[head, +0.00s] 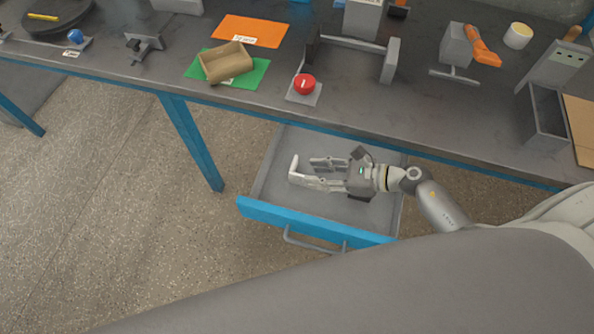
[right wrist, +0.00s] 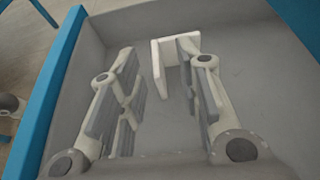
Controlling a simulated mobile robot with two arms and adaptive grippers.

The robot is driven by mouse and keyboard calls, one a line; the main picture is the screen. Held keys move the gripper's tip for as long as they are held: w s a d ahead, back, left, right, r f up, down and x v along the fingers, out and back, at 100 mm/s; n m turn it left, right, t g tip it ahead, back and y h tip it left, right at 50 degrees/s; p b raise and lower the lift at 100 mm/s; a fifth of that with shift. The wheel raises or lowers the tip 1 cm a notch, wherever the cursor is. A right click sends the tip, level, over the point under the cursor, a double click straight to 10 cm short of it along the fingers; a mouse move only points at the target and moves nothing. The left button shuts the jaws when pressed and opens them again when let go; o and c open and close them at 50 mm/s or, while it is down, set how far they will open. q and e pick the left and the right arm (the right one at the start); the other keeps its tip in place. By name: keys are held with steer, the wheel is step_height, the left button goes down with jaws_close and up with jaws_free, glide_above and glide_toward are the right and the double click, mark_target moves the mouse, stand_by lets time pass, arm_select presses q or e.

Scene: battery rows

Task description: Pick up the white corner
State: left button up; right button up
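The white corner (head: 294,166) is an L-shaped piece inside the open drawer. In the right wrist view the white corner (right wrist: 160,66) stands beyond the fingertips, partly hidden behind the right-hand finger. My right gripper (head: 317,173) is low inside the drawer, with its fingers pointing left toward the corner. My left gripper is not in view.
The drawer's blue front (head: 290,219) and its grey walls surround the gripper. The dark tabletop (head: 400,125) overhangs the drawer's back. On it are a red button (head: 304,84), a brown tray (head: 227,62) and an orange sheet (head: 249,31).

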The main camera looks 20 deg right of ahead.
mark_target(299, 175)
steer(key=x, duration=0.4)
steer(key=shift+a+p, duration=0.35)
jaws_close()
